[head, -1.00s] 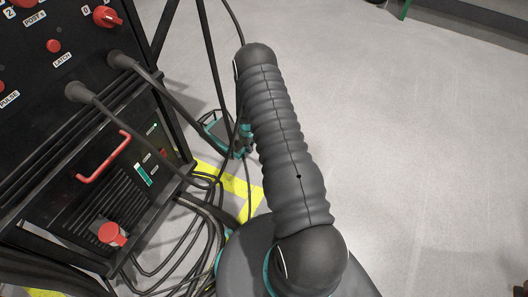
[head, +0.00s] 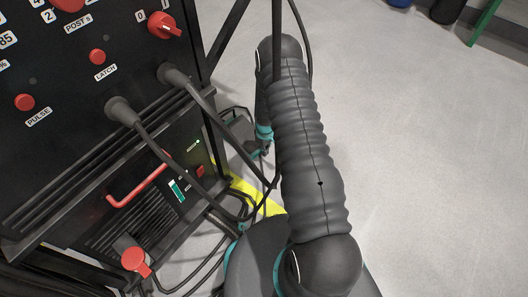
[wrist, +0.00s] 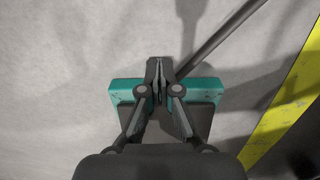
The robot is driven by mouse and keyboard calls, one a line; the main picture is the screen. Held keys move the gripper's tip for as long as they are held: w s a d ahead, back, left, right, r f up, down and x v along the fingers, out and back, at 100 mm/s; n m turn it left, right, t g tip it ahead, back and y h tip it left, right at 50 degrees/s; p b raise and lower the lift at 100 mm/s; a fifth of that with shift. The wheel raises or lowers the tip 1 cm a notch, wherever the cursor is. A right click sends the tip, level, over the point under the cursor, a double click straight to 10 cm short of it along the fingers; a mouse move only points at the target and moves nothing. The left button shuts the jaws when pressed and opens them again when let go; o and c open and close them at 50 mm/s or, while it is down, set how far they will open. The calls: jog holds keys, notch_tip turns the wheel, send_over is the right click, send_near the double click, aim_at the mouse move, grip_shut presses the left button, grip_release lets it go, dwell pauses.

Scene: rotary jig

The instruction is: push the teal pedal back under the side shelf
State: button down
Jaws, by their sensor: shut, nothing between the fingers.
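The teal pedal (wrist: 123,92) lies on the grey floor in the wrist view, with a teal body and dark parts. My gripper (wrist: 158,66) is shut and empty. Its fingers lie across the middle of the pedal in the picture and hide that part; I cannot tell whether they touch it. I cannot clearly make out which part is the side shelf.
A black control cabinet (head: 100,75) with red knobs and a red handle (head: 137,180) stands at left. Thick cables hang from it and lie on the floor. Yellow floor tape (head: 262,202) runs near its base; tape also shows in the wrist view (wrist: 290,100).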

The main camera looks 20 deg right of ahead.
aim_at(272, 160)
jog(key=s, duration=0.1)
jog(key=s+d, duration=0.1)
jog(key=s, duration=0.1)
jog(key=shift+s+d+r, duration=0.35)
jog(key=shift+d, duration=0.05)
notch_tip(272, 160, up, 9)
jog(key=p, duration=0.1)
jog(key=shift+r+p, duration=0.2)
jog(key=shift+p, duration=0.15)
